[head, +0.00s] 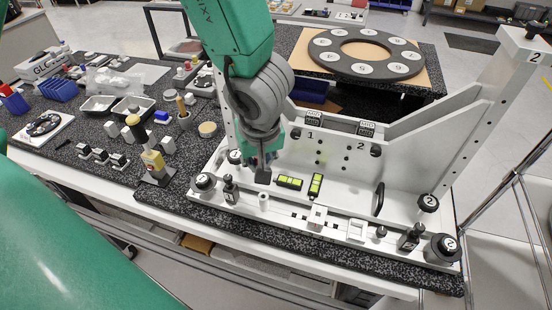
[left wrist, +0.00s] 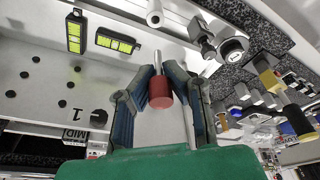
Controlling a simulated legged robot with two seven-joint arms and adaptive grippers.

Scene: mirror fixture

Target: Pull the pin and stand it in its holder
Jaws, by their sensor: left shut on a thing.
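My left gripper (head: 263,172) reaches down over the white fixture (head: 340,200), near its left end. In the left wrist view my left gripper (left wrist: 160,78) is shut on the red head of the pin (left wrist: 160,90). The pin's silver shaft points away from the fingers and its tip shows against the white plate. A short white tube (left wrist: 154,13), which looks like the holder, stands just beyond the tip, apart from it. The tube also shows in the head view (head: 263,199), in front of the gripper. The pin is hidden in the head view. My right gripper is not in view.
Two green-celled levels (head: 289,183) lie right of the gripper. Black knobs (head: 230,188) stand close on its left. An upright white panel (head: 350,155) rises behind. A yellow-and-black device (head: 155,165) and many small parts crowd the table at left.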

